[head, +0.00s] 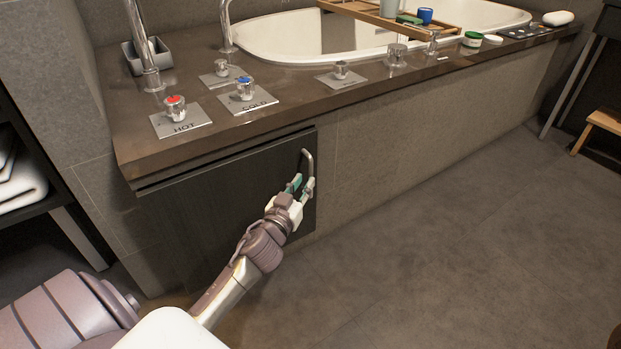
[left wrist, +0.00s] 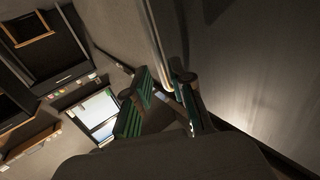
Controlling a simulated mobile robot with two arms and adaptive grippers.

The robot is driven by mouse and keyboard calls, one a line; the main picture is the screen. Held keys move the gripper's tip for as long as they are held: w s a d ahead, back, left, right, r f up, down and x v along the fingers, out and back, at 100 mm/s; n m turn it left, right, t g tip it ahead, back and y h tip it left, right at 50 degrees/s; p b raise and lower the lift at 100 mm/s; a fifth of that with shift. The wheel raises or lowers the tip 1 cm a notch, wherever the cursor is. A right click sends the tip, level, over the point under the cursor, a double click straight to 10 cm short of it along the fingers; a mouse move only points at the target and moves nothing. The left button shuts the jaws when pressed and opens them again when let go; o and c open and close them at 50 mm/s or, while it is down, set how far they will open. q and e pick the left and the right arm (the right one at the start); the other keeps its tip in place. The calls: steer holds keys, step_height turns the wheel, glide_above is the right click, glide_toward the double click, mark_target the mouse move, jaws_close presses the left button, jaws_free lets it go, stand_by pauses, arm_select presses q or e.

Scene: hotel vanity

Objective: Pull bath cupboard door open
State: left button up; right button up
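The bath cupboard door (head: 220,205) is a dark flat panel under the near end of the bath counter. It looks closed. Its metal bar handle (head: 309,160) is upright near the door's right edge. My left gripper (head: 300,184) is at the lower part of the handle. In the left wrist view, the handle (left wrist: 156,42) runs down between the two green-padded fingers (left wrist: 160,82). The fingers stand apart on either side of it, and I cannot tell whether they touch it. The handle's lower end is partly hidden by the fingers. My right gripper is not in view.
The brown counter (head: 300,105) overhangs the door and carries the hot tap knob (head: 176,108), the cold tap knob (head: 245,88) and a white bathtub (head: 290,38). A dark shelf with towels (head: 20,185) stands at left.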

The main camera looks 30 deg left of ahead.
mark_target(310, 174)
arm_select(q)
steer(key=w, duration=0.2)
steer(key=w+a+b, duration=0.1)
steer(key=w, duration=0.2)
steer(key=shift+w, duration=0.1)
jaws_close()
